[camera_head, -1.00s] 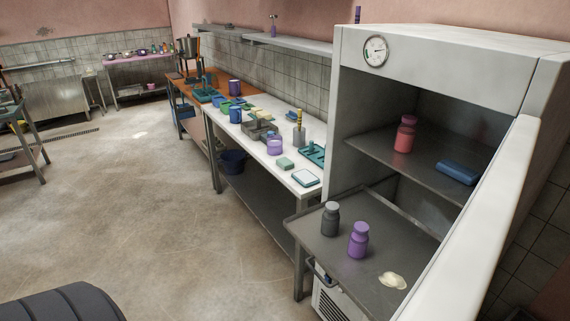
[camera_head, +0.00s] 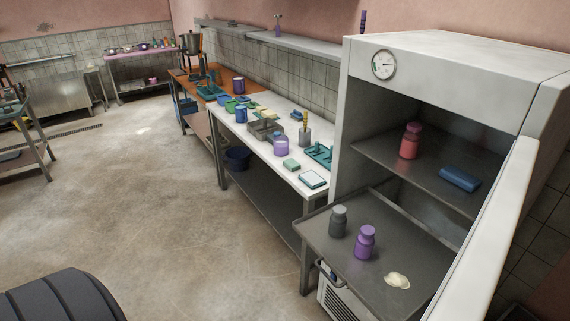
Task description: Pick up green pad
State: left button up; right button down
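A small green pad (camera_head: 291,165) lies on the white-topped table (camera_head: 262,158), near its front edge. It sits between a purple cup and a pale square item with a dark rim. Neither of my grippers shows in the head view, so I cannot see how they stand.
A grey cabinet (camera_head: 470,75) stands open at the right, with a red bottle (camera_head: 409,141) and a blue block (camera_head: 459,179) on its shelf. A grey bottle (camera_head: 338,221), a purple bottle (camera_head: 365,242) and a pale blob (camera_head: 397,281) are on its lower tray.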

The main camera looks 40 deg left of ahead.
aim_at(290, 163)
jog(key=k+j, duration=0.1)
jog(key=j, duration=0.4)
jog(key=k+j+u, duration=0.1)
jog(key=j, duration=0.85)
jog(key=i+j+u, duration=0.1)
jog(key=i+j, duration=0.45)
jog(key=i+j+u, duration=0.1)
jog(key=i+j, duration=0.4)
jog(key=i, duration=0.15)
jog(key=i+l, duration=0.1)
jog(key=i, duration=0.35)
jog(key=i+l+u, duration=0.15)
jog(key=i, duration=0.3)
